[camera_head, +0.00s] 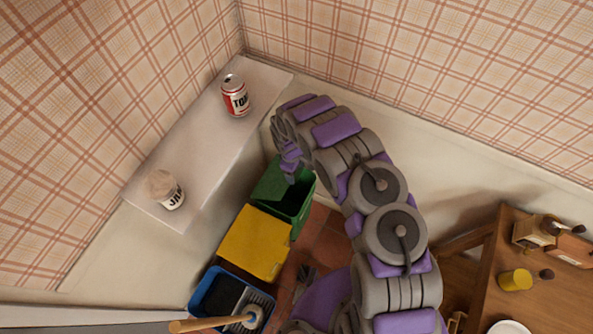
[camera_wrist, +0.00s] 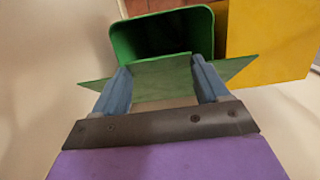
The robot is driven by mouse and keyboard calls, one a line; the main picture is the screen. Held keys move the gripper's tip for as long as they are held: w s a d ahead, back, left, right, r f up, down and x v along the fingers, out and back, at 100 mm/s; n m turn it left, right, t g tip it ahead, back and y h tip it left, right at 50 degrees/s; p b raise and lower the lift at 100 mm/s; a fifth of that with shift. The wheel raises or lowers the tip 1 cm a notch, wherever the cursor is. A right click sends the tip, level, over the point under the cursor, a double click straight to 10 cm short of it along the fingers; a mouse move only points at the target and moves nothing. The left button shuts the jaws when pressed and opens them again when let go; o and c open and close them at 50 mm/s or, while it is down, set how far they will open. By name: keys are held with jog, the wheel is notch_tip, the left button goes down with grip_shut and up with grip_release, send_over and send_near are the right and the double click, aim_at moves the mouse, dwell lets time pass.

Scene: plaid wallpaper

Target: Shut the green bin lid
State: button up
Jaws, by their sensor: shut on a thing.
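The green bin (camera_head: 305,205) stands open at the far end of a row of bins, its dark inside showing. Its green lid (camera_head: 268,184) is raised at the left side of the opening. In the wrist view the bin (camera_wrist: 122,40) is upper centre, with the lid (camera_wrist: 160,78) in front of it. My gripper (camera_head: 289,172) reaches down onto the lid. In the wrist view, my gripper (camera_wrist: 162,82) has its two fingers on the lid, which shows between and outside them. It is shut on the lid; the exact contact is partly hidden.
A yellow bin (camera_head: 255,243) with its lid down adjoins the green one. A blue bin (camera_head: 207,294) with a wooden-handled brush (camera_head: 225,321) is nearer. A white ledge (camera_head: 190,150) holds a can (camera_head: 235,97) and a jar (camera_head: 167,192). A wooden table (camera_head: 490,285) stands right.

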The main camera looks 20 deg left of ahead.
jog(key=shift+w+a, duration=0.1)
jog(key=shift+a, duration=0.1)
jog(key=o, duration=1.5)
jog(key=shift+a+f, duration=0.1)
jog(key=shift+a, duration=0.05)
jog(key=shift+d, duration=0.2)
jog(key=shift+r, duration=0.35)
jog(key=r, duration=0.3)
jog(key=a+r+p, duration=0.1)
jog(key=r, duration=0.2)
jog(key=shift+w+a+r, duration=0.1)
jog(key=shift+a+r, duration=0.05)
jog(key=shift+r, duration=0.15)
